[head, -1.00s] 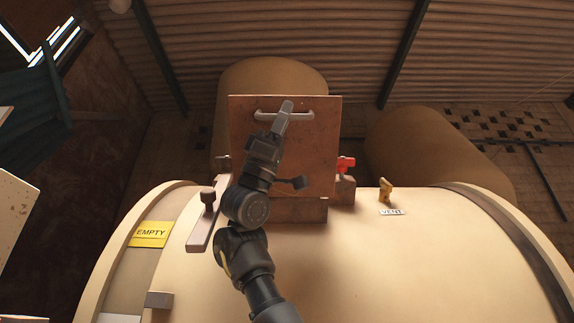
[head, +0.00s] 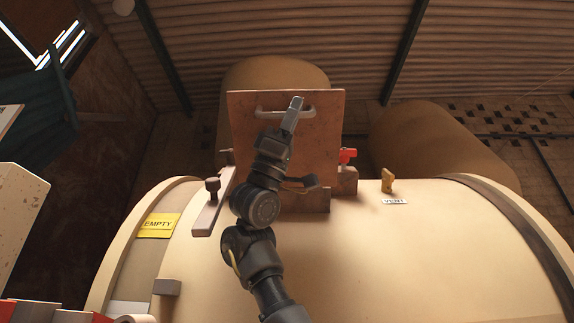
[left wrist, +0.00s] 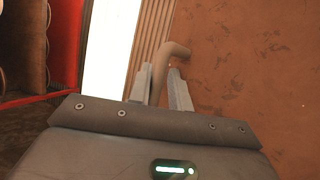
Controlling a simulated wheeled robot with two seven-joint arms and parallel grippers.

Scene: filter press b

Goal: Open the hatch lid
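The hatch lid (head: 325,140) is a rust-brown square plate, raised and facing me above the top of the cream tank (head: 400,250). It fills the right of the left wrist view (left wrist: 260,70). Its grey bar handle (head: 268,112) runs across the upper part. My left gripper (head: 296,104) is at the right part of the handle. In the left wrist view, the handle's curved end (left wrist: 175,52) passes between the two fingers (left wrist: 160,88), and it seems to fill the gap. The wrist hides part of the lid's lower left. My right gripper is not in view.
A brown bar with a knob (head: 210,207) lies left of the lid. A yellow EMPTY sign (head: 158,225) is on the tank. Large rounded tanks stand behind.

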